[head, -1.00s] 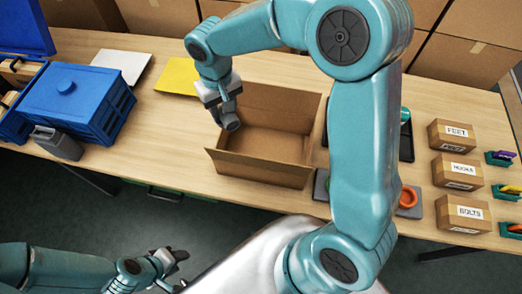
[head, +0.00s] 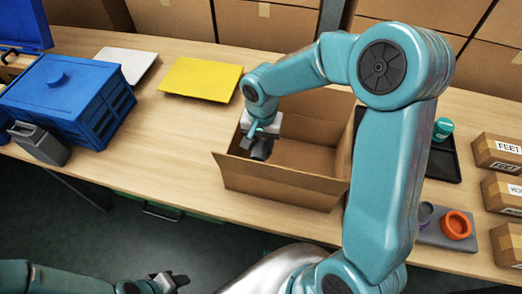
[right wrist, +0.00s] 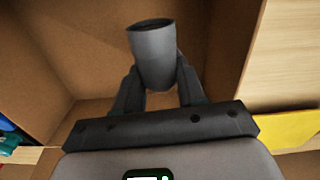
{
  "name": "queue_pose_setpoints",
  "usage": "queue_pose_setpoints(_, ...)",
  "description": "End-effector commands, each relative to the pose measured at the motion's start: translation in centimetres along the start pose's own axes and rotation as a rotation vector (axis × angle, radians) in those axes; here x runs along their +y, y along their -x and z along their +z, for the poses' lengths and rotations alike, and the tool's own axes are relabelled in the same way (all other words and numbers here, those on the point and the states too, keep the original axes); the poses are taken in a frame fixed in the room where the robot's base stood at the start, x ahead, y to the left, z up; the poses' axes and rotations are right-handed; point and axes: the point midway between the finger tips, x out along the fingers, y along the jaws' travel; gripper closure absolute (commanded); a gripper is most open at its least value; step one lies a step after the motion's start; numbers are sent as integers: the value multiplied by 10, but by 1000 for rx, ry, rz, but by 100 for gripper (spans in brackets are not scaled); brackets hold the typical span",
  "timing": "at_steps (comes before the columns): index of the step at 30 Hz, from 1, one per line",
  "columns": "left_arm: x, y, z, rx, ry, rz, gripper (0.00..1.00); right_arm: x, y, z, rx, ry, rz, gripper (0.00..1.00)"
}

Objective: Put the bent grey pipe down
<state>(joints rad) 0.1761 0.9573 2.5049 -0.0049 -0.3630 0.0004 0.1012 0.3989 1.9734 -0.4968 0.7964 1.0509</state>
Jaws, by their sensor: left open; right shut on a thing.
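The bent grey pipe (right wrist: 153,58) is held between the fingers of my right gripper (right wrist: 155,92) in the right wrist view. In the head view the pipe (head: 262,150) shows as a dark grey end below the right gripper (head: 258,140), inside the left part of the open cardboard box (head: 270,196). Whether the pipe touches the box floor I cannot tell. The box walls show around the pipe in the right wrist view. My left gripper (head: 172,281) is open and empty, low in front of the table.
A blue crate (head: 70,98), a grey container (head: 38,145), a white sheet (head: 122,62) and a yellow sheet (head: 200,78) lie to the left. A black tray (head: 440,162), a grey holder with an orange ring (head: 456,225) and labelled boxes (head: 497,152) stand right. Bare tabletop lies left of the box.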

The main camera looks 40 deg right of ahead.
Motion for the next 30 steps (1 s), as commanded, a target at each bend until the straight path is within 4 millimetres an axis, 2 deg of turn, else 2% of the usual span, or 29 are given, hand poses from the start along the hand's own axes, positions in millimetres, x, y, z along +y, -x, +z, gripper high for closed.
queue_pose_setpoints(9, -2, -4, 0, 0, 0, 0, 57, -2, -43, -2, -2, 1, 1, 100)
queue_pose_setpoints(22, -3, -9, 0, 0, 0, 0, 57, -3, -51, -3, 1, 1, -1, 100)
queue_pose_setpoints(23, -3, -9, 0, 0, 0, 0, 57, -3, -51, -3, 1, 1, -1, 57)
queue_pose_setpoints(25, -3, -7, 0, 0, 0, 0, 57, -3, -49, -3, 0, 1, -1, 34)
queue_pose_setpoints(30, -3, -7, 0, 0, 0, 0, 57, -3, -49, -3, 0, 1, -1, 34)
